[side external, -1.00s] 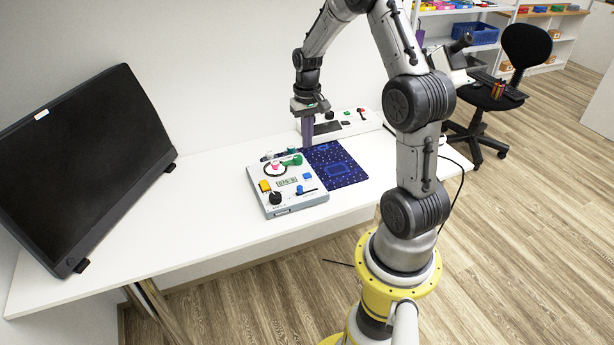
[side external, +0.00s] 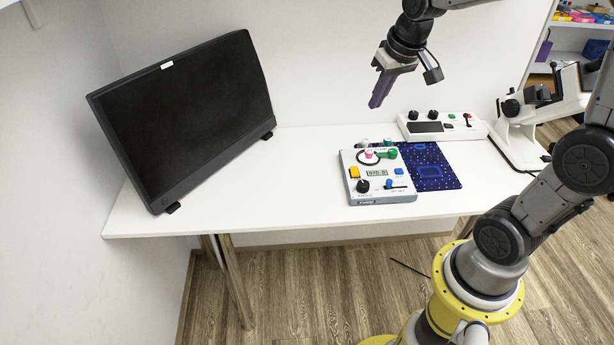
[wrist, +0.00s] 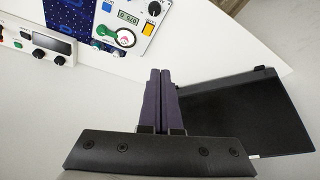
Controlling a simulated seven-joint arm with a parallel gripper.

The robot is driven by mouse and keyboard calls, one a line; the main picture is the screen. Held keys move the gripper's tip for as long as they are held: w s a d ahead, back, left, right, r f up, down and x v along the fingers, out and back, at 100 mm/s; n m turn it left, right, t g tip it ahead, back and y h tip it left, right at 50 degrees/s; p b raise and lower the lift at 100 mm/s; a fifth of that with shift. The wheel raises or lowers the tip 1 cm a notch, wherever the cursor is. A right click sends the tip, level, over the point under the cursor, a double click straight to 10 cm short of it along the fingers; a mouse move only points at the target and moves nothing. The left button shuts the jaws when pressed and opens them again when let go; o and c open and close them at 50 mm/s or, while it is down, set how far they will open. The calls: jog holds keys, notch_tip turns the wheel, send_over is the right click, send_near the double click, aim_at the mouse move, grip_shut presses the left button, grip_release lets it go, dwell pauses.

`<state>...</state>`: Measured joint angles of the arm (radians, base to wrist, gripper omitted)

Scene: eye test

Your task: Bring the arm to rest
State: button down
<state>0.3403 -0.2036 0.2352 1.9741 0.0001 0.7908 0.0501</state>
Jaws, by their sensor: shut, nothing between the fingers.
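My gripper (side external: 376,103) hangs in the air above the back of the white table (side external: 270,200), tilted down and to the left in the side view. Its two dark purple fingers are together with nothing between them; the wrist view shows them (wrist: 161,74) side by side. The fingers are apart from everything on the table. My arm reaches in from the right, and its upper part is cut off by the picture's top edge.
A large dark monitor (side external: 190,115) stands left. The table between monitor and box is clear.

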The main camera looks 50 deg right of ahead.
jog(key=s+a+r+n+t, duration=0.25)
jog(key=s+a+r, duration=0.25)
jog(key=s+a, duration=0.35)
jog(key=s+a+f+n+y, duration=0.1)
jog(key=s+a+f+n, duration=0.1)
jog(key=s, duration=0.5)
jog(key=shift+s+a+f+g, duration=0.4)
jog(key=shift+a+f, duration=0.15)
jog(key=shift+f, duration=0.4)
